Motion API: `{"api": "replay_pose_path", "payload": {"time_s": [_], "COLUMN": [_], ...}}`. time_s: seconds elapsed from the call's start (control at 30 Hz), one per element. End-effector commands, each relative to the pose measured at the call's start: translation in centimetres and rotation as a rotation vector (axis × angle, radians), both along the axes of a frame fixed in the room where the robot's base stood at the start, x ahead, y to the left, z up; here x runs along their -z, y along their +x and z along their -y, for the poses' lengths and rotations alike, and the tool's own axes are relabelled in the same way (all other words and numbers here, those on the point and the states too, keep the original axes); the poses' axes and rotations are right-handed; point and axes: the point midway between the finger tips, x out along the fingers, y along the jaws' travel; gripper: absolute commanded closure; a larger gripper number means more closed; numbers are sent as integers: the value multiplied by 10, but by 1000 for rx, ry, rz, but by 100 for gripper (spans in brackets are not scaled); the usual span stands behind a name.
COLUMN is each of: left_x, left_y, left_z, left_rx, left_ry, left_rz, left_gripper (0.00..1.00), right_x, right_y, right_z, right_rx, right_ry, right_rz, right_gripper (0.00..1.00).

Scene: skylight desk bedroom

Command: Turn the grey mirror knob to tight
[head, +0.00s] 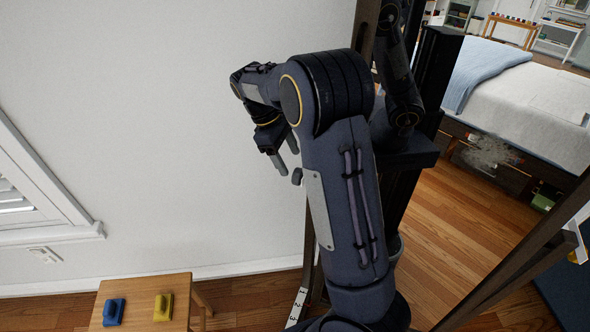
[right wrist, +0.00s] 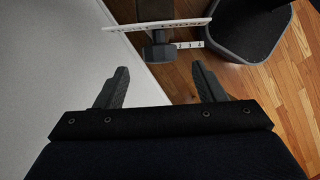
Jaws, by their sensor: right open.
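The grey mirror knob (right wrist: 160,54) shows in the right wrist view, on a dark post under a white strip with lettering that is hard to read at this angle. It also shows in the head view (head: 297,177), beside my right forearm. My right gripper (head: 286,156) is open and empty, just above and left of the knob. In the right wrist view its fingers (right wrist: 161,70) are spread to either side of the knob's line, with the knob beyond the tips and apart from them. The standing mirror (head: 480,225) is partly hidden by my arm.
A white strip with numbers (head: 298,305) is low on the mirror frame. A small wooden table (head: 143,288) holds a blue object (head: 114,312) and a yellow one (head: 163,306) at lower left. A bare white wall (head: 150,120) is behind. The mirror reflects a bed.

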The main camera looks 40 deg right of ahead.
Motion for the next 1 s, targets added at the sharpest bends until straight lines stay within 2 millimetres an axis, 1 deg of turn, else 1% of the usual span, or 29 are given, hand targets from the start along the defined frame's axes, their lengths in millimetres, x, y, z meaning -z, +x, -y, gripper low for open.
{"api": "replay_pose_path", "payload": {"time_s": [0.1, 0.3, 0.43, 0.67, 0.77, 1.0], "left_x": [-2, -4, -5, -4, -4, -4], "left_y": [0, 0, 0, 0, 0, 0], "left_z": [0, 0, 0, 0, 0, 0], "left_rx": [0, 0, 0, 0, 0, 0], "left_ry": [0, 0, 0, 0, 0, 0], "left_rz": [0, 0, 0, 0, 0, 0], "left_gripper": [100, 100, 100, 100, 100, 100], "right_x": [19, 43, 49, 50, 50, 50], "right_y": [-8, -16, -18, -18, -18, -18], "right_z": [5, 10, 11, 11, 11, 11], "right_rx": [3, 3, 3, 3, 3, 3], "right_ry": [0, 0, 1, 1, 1, 1], "right_rz": [-4, -1, 0, 3, 3, 3], "right_gripper": [37, 37, 37, 37, 47, 79]}}
